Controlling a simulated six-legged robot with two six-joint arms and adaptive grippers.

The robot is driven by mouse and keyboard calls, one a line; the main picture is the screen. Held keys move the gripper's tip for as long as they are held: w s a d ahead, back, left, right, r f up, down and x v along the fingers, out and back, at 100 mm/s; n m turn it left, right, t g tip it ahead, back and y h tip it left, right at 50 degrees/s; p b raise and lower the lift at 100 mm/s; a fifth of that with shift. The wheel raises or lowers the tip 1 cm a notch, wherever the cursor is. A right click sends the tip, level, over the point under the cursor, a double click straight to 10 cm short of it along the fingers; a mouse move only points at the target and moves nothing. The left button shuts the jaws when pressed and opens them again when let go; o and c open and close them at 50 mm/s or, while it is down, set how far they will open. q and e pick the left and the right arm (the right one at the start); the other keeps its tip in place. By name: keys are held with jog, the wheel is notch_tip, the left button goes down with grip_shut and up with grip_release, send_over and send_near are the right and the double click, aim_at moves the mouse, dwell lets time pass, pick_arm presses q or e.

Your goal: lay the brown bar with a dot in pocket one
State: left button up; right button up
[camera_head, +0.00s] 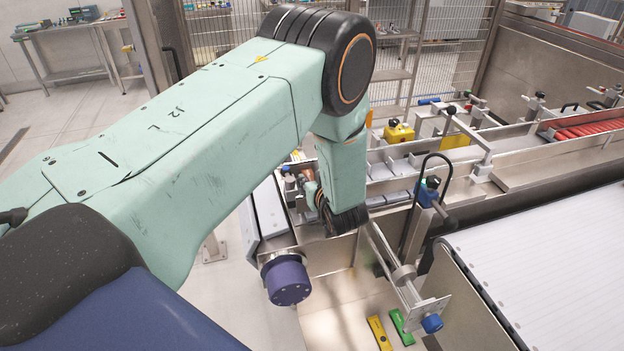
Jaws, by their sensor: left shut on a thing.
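My left arm comes in from the left and fills the middle of the view. Its dark left gripper (346,222) points down over the near end of the metal conveyor channel. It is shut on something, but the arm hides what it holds. I cannot pick out a brown bar with a dot for certain. A yellow bar (379,333) and a green bar (402,327) lie side by side on the pale surface below. Pocket one cannot be made out. My right gripper is not in view.
A bracket with a blue knob (432,323) stands beside the bars. A thin black hoop (427,157) rises right of my gripper. A purple motor (288,282) sits left. Grey blocks line the channel. A white belt (545,260) runs at right.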

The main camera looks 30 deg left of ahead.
pick_arm(q)
jog(key=shift+d+f, duration=0.2)
jog(key=shift+s, duration=0.1)
jog(key=shift+b, duration=0.3)
jog(key=o, duration=0.6)
jog(key=shift+a, duration=0.1)
jog(key=o, duration=0.3)
jog(key=shift+a+f, duration=0.1)
jog(key=shift+f, duration=0.05)
jog(key=shift+o, duration=0.8)
